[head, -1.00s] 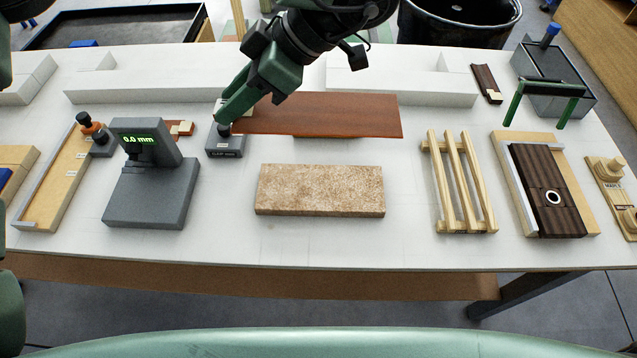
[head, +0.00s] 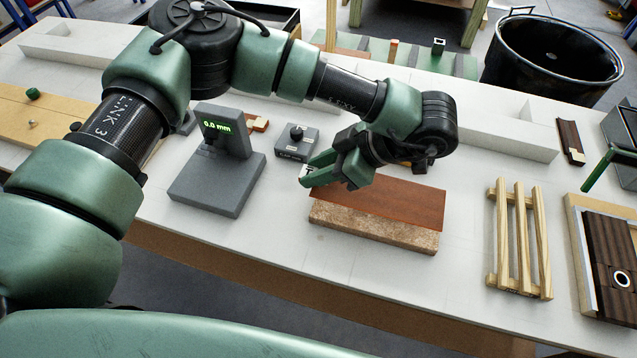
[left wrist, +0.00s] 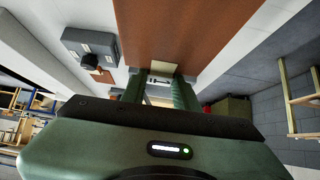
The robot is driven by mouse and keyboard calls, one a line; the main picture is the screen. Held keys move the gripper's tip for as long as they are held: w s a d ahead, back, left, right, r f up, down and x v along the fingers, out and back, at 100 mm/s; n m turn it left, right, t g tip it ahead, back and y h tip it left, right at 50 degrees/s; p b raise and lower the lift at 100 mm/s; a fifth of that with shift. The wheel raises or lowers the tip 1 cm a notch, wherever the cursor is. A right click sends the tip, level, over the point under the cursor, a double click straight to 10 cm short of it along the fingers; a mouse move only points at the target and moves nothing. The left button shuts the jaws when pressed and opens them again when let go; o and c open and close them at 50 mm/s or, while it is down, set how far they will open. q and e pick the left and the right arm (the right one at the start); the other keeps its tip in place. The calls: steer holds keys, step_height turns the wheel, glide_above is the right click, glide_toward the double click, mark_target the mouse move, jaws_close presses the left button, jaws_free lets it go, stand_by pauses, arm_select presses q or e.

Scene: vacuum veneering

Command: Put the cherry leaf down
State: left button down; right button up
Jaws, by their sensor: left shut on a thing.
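The cherry leaf (head: 400,202) is a thin reddish-brown sheet, lying flat and level over the speckled tan block (head: 375,230) in the head view. It covers most of the block's top; the block's front face shows below it. I cannot tell whether the leaf touches the block or hovers just above it. My left gripper (head: 312,176) is shut on the leaf's left end. In the left wrist view the leaf (left wrist: 180,30) stretches away from the fingers (left wrist: 160,88), with a pale tab at its held end. My right gripper is not in view.
A grey gauge reading 0.0 mm (head: 208,185) and a small grey knobbed block (head: 297,142) stand left of the leaf. A slatted wooden rack (head: 520,240) and a framed dark panel (head: 610,255) stand to the right. White table is clear in front of the block.

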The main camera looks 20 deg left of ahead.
arm_select(q)
step_height(320, 180, down, 5)
steer(key=shift+f, duration=0.1)
stand_by(0.4)
steer(key=shift+f, duration=0.2)
steer(key=c, duration=1.1)
jaws_free()
steer(key=shift+o, duration=0.2)
steer(key=shift+r, duration=0.1)
